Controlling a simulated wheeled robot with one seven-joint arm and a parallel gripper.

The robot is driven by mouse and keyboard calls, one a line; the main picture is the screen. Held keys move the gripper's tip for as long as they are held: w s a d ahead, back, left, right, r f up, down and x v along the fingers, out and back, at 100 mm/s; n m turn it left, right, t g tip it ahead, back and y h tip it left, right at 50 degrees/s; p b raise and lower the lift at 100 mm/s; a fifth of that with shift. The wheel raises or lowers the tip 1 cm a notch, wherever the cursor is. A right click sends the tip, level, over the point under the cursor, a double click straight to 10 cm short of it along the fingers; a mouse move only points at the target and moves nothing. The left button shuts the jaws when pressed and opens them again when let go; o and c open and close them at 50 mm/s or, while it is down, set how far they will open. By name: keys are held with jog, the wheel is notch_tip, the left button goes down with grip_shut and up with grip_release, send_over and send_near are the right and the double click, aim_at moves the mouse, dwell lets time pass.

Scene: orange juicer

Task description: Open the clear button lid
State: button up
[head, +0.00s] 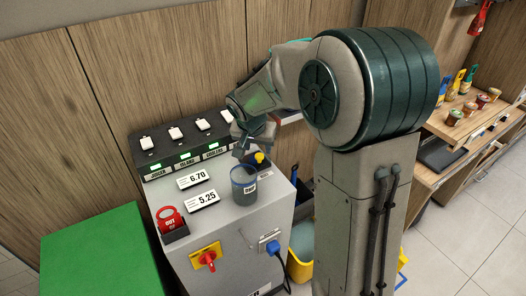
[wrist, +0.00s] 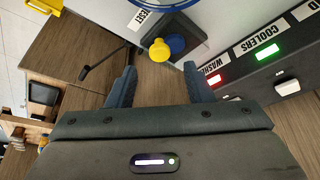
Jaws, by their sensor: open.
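My gripper (wrist: 160,73) is open and empty, its two dark fingers apart. In the wrist view a yellow round button (wrist: 159,50) and a blue round piece (wrist: 176,44) sit on a dark box just beyond the fingertips, between their lines. I cannot make out a clear lid for certain. In the head view my gripper (head: 243,145) is above the back right of the grey cabinet top (head: 222,214). The yellow button (head: 259,157) shows just right of the fingers, apart from them as far as I can tell.
A switch panel (head: 185,150) with white switches and lit green lamps runs along the back. A green box (head: 95,255) stands beside the cabinet.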

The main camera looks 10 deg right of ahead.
aim_at(259, 155)
jog(key=shift+x, duration=2.1)
jog(key=shift+a, duration=0.15)
